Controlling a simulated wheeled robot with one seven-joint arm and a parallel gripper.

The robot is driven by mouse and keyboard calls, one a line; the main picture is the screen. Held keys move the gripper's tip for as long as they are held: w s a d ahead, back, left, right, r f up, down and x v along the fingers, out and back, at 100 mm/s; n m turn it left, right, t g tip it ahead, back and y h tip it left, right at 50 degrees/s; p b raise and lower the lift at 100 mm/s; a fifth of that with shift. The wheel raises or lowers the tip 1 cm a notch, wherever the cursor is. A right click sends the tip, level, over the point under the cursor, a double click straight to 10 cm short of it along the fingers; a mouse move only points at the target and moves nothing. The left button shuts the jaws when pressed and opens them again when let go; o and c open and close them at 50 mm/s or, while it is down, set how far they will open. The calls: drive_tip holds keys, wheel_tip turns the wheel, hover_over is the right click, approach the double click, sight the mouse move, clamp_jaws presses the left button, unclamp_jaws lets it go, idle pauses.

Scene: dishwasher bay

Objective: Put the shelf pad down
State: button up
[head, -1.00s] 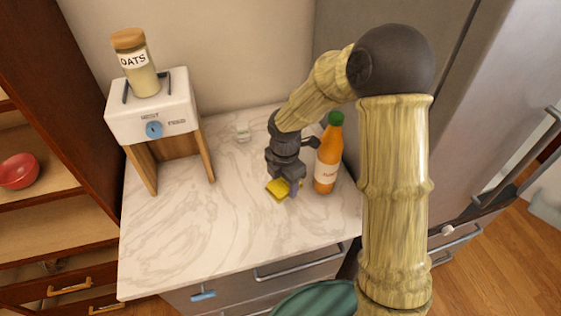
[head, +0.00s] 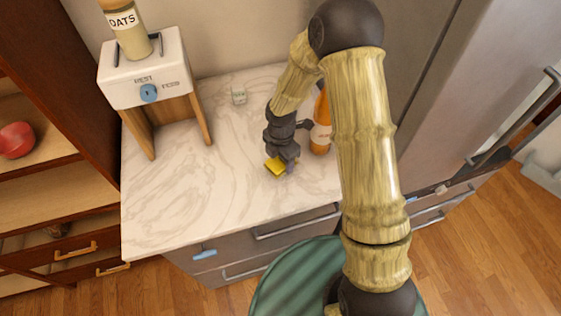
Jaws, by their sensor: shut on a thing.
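A small yellow pad (head: 275,166), which I take for the shelf pad, shows at the tip of my gripper (head: 284,162). My dark gripper points down over the marble counter and is shut on the pad. The gripper's fingers partly hide the pad. I cannot tell whether the pad touches the counter or hangs just above it.
An orange bottle (head: 321,139) stands close right of my gripper, partly behind my arm. A white stand (head: 146,80) bears an oats jar (head: 128,32). The marble counter (head: 180,205) is clear at front left.

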wheel_tip(320, 180, down, 2)
drive_tip(key=shift+f, duration=0.1)
drive_tip(key=o, duration=0.9)
drive_tip(key=shift+a, duration=0.1)
drive_tip(key=shift+o, duration=0.2)
wheel_tip(320, 180, up, 12)
drive_tip(key=shift+r+b, duration=0.1)
drive_tip(key=shift+b, duration=0.65)
